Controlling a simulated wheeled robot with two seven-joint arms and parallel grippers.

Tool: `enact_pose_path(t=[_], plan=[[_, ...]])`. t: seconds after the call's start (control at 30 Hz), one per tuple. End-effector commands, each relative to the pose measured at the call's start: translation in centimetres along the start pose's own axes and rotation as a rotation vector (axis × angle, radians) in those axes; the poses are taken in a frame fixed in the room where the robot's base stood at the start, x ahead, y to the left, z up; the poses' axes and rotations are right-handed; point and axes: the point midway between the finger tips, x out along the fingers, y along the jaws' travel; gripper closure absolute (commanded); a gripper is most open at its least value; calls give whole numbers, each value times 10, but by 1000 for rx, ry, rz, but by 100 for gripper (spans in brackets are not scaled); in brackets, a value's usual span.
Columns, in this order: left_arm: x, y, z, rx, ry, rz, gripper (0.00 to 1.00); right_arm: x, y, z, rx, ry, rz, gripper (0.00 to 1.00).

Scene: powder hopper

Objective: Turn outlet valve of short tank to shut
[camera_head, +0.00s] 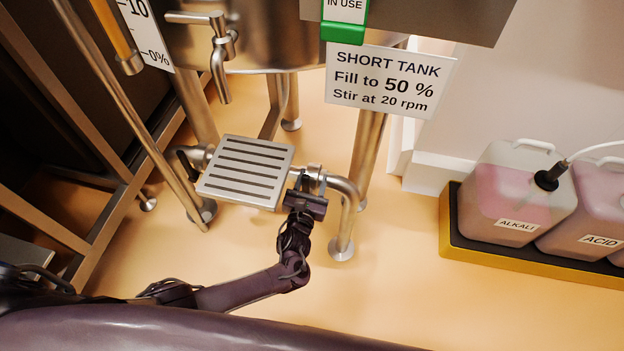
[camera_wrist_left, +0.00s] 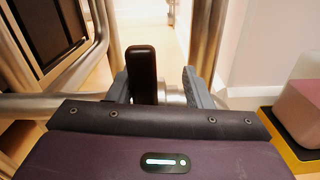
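The short tank (camera_head: 250,52) is a steel vessel on legs at the top of the head view, with its sign (camera_head: 390,82) reading "SHORT TANK". In the left wrist view, a black valve handle (camera_wrist_left: 141,74) stands upright between the fingers of my left gripper (camera_wrist_left: 160,88). It is close to the left finger, with a clear gap to the right finger. The gripper is open around the handle. My right gripper is out of view.
A slotted metal plate (camera_head: 245,172) lies left of my left gripper. Another dark handle (camera_head: 187,164) sits at its left end. A tap (camera_head: 219,55) hangs from the tank. Alkali (camera_head: 515,195) and acid (camera_head: 598,220) containers stand in a yellow-edged tray (camera_head: 520,258). The front floor is free.

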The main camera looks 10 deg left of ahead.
Motion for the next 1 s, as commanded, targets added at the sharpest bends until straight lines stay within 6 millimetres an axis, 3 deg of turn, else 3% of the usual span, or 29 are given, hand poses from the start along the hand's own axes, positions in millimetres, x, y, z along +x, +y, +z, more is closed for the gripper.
enact_pose_path(t=[0.17, 0.27, 0.4, 0.6, 1.0], plan=[[-6, -3, 3, -3, -4, -5, 58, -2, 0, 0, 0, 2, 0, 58], [-20, -3, 2, -3, -1, -6, 58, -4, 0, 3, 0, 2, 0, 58], [-46, -3, 1, -4, 2, -7, 58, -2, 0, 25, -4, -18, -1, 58], [-72, -3, 0, -3, 2, -6, 58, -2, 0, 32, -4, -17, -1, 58], [-78, -1, -1, -1, 1, -2, 58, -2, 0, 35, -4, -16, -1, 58]])
